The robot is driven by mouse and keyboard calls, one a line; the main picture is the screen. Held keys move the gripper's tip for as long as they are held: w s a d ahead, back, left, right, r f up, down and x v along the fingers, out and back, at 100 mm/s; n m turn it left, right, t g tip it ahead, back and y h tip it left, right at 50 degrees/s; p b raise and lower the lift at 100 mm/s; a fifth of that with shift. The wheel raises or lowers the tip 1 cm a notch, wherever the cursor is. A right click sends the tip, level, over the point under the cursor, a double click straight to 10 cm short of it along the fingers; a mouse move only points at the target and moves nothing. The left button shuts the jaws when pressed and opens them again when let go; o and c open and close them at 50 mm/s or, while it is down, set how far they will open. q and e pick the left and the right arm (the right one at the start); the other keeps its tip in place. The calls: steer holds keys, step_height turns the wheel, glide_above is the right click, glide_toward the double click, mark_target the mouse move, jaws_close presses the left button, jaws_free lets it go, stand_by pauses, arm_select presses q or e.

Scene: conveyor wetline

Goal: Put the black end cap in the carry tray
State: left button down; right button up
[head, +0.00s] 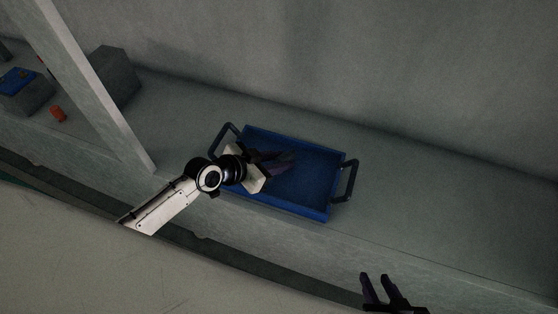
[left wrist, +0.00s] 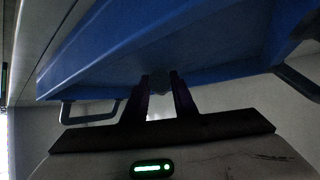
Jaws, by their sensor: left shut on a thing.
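The blue carry tray (head: 318,206) with two dark side handles lies on the grey surface in the middle of the head view. It also fills the upper part of the left wrist view (left wrist: 215,60). My left gripper (head: 280,163) reaches over the tray's left part, its fingers above the tray floor. In the left wrist view its fingers (left wrist: 160,90) are closed on a small dark rounded piece, the black end cap (left wrist: 160,80), seen against the tray. The cap cannot be made out in the head view. My right gripper (head: 382,288) is open and empty at the bottom.
A slanting grey post (head: 90,85) stands left of the tray. Beyond it are a grey block (head: 115,75), a box with a blue top (head: 24,92) and a small orange cylinder (head: 58,114). A wall runs behind. The surface right of the tray is clear.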

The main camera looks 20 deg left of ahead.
arm_select(q)
steer(key=shift+s+f+b, duration=0.15)
steer(key=shift+s+f, duration=0.05)
steer(key=shift+f, duration=0.25)
steer(key=shift+s+f+b, duration=0.15)
steer(key=shift+s+f, duration=0.05)
steer(key=shift+f, duration=0.25)
steer(key=c, duration=1.4)
jaws_free()
steer(key=shift+f, duration=0.1)
steer(key=shift+c, duration=0.2)
arm_select(e)
steer(key=shift+a+f, duration=0.1)
steer(key=shift+f, duration=0.2)
arm_select(q)
steer(key=shift+r, duration=0.3)
steer(key=shift+r+p, duration=0.45)
steer(key=shift+p, duration=0.25)
steer(key=p+v, duration=0.1)
steer(key=v, duration=1)
steer(key=shift+w+a+r, duration=0.1)
steer(key=shift+w+r, duration=0.1)
steer(key=shift+s+a+r, duration=0.15)
steer(key=shift+s+r, duration=0.1)
steer(key=shift+r, duration=0.05)
arm_select(e)
steer(key=shift+s+d+r, duration=0.2)
steer(key=shift+d+r, duration=0.25)
steer(key=shift+r, duration=0.3)
